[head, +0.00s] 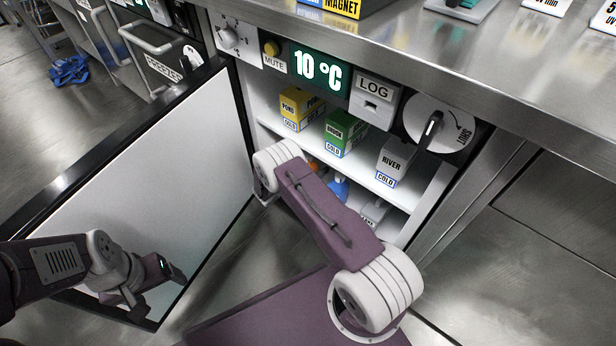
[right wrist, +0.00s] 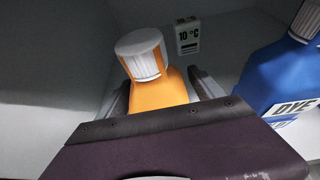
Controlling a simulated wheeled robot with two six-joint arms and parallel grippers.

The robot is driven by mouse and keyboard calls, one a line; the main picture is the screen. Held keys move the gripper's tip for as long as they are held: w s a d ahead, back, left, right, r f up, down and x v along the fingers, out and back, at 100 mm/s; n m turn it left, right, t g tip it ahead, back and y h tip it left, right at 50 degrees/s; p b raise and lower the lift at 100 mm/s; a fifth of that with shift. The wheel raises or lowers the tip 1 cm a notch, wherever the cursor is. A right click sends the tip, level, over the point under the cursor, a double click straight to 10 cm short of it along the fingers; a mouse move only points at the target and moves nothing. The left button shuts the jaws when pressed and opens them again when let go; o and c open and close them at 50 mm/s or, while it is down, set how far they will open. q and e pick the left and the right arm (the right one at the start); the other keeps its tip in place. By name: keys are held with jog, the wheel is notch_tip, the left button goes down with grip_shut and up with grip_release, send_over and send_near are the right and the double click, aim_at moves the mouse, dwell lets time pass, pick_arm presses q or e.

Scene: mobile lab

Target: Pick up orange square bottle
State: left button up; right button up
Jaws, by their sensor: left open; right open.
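The orange bottle (right wrist: 160,92) with a white ribbed cap stands inside the cold cabinet. In the head view only a bit of its orange (head: 313,166) shows behind my right arm. My right gripper (right wrist: 162,90) is open, with one finger on each side of the bottle; I cannot tell whether they touch it. The bottle's lower part is hidden by the gripper body. In the head view my right gripper is hidden inside the cabinet. My left gripper (head: 176,272) is open and empty, in front of the opened cabinet door (head: 170,170).
A blue DYE bottle (right wrist: 285,75) stands to the right of the orange one. The upper shelf (head: 345,168) holds yellow POND (head: 300,106), green (head: 343,132) and white RIVER (head: 394,158) cartons. A small 10 °C display (right wrist: 188,36) is on the cabinet's inner wall.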

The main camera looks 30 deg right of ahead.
jog(key=shift+r, duration=0.1)
grip_shut()
